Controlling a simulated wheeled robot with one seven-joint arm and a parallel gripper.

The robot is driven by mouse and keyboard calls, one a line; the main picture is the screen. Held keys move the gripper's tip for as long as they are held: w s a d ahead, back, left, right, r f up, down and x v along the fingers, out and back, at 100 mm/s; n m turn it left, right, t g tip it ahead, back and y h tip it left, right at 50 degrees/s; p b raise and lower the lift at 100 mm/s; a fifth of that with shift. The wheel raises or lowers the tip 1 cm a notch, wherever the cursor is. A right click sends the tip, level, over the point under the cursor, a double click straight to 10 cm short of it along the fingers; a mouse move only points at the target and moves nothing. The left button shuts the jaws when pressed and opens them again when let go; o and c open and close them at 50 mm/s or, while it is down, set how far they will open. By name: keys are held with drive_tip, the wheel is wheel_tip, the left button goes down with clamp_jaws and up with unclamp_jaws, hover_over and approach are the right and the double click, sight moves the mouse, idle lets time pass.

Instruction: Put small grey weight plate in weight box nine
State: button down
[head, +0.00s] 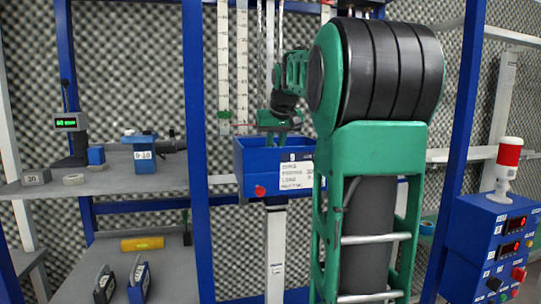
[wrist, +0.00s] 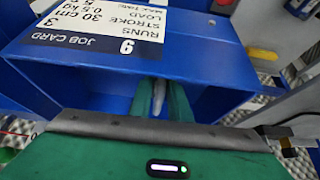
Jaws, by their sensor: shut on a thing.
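The blue weight box nine (head: 262,180) hangs at the middle of the head view, with a white card on its front. In the wrist view the open box (wrist: 215,101) fills much of the picture, and its job card (wrist: 110,32) shows a 9. My gripper (head: 281,136) is over the box in the head view. In the wrist view its green fingers (wrist: 159,98) reach into the box's opening. They are shut on a narrow grey piece, the small grey weight plate (wrist: 158,96), seen edge-on. Whether the plate touches the box floor cannot be told.
A grey shelf (head: 105,184) at left holds a grey block marked 30 (head: 36,177), another grey piece (head: 73,179) and a blue block marked 9-10 (head: 143,155). Blue posts (head: 198,150) flank the box. A blue control cabinet (head: 480,235) stands at right.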

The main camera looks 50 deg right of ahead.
drive_tip(key=c, duration=1.6)
unclamp_jaws()
drive_tip(key=shift+f, duration=0.1)
drive_tip(key=shift+c, duration=0.2)
drive_tip(key=v, duration=1.2)
